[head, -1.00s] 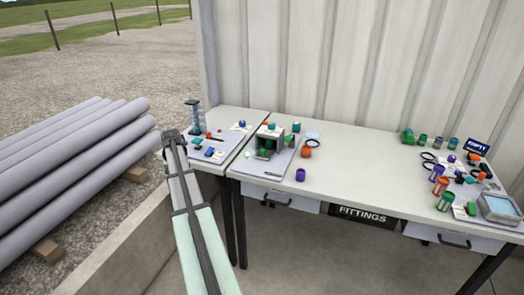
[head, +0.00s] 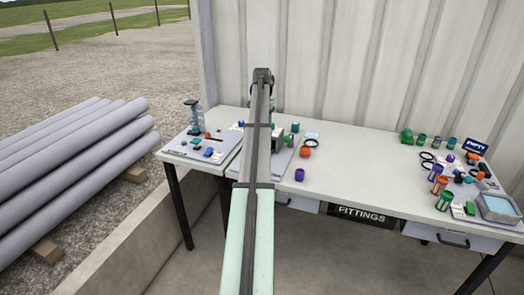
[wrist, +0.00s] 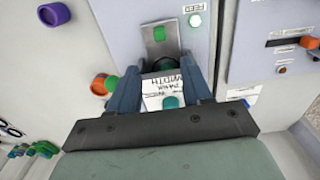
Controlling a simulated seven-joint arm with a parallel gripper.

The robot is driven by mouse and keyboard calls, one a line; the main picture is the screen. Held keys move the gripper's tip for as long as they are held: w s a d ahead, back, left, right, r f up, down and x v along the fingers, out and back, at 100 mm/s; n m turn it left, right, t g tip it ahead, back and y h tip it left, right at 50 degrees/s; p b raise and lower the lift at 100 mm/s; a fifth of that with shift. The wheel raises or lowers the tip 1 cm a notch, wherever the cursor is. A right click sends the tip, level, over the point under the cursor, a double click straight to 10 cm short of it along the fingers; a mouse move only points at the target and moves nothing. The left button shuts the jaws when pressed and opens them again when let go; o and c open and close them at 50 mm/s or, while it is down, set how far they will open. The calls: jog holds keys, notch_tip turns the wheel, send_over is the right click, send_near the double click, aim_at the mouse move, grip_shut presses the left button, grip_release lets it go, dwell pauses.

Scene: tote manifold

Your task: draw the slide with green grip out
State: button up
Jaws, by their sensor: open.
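In the wrist view, a grey metal plate with a round green knob (wrist: 158,34) lies on the station's grey panel, just beyond my fingertips. It looks like the slide with the green grip, but I cannot be sure. My gripper (wrist: 161,74) is open, its two blue-grey fingers spread above the station. A second green piece (wrist: 163,65) shows in a dark opening between the fingertips; no contact is visible. A white label with dark writing (wrist: 153,94) and a teal piece (wrist: 170,103) lie under the palm. In the head view my arm hides most of this station.
An orange cap (wrist: 103,84) and a purple cap (wrist: 54,14) stand beside the station. A neighbouring panel has an orange slider (wrist: 308,42). Fittings and a tray (head: 499,208) crowd the table's right end. The table's middle (head: 355,165) is clear.

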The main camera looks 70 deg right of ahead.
notch_tip(320, 180, down, 14)
jog(key=shift+r, duration=0.15)
dwell(0.4)
jog(key=shift+c, duration=0.5)
grip_shut()
